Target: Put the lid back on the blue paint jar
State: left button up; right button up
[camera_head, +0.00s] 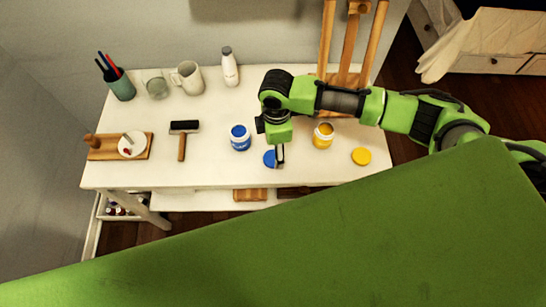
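The blue paint jar (241,142) stands open on the white table, with blue paint showing at its top. The blue lid (269,159) lies flat on the table just right of and in front of the jar. My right gripper (279,155) points down at the lid's right side and partly covers it. Whether its fingers are apart or touch the lid is too small to tell. My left gripper is not in view.
An open yellow paint jar (323,140) and a yellow lid (361,156) are to the right. A brayer (183,139) lies left of the blue jar. A white bottle (229,68), mug (192,80), glass (156,86) and pen cup (121,86) stand behind. An easel (346,50) stands at back right.

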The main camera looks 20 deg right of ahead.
aim_at(273, 159)
jog(key=shift+w+f+p, duration=0.15)
jog(key=shift+f+p, duration=0.15)
jog(key=shift+f, duration=1)
jog(key=shift+w+f+p, duration=0.15)
jog(key=shift+f+p, duration=0.15)
jog(key=shift+f, duration=1)
jog(key=c, duration=0.8)
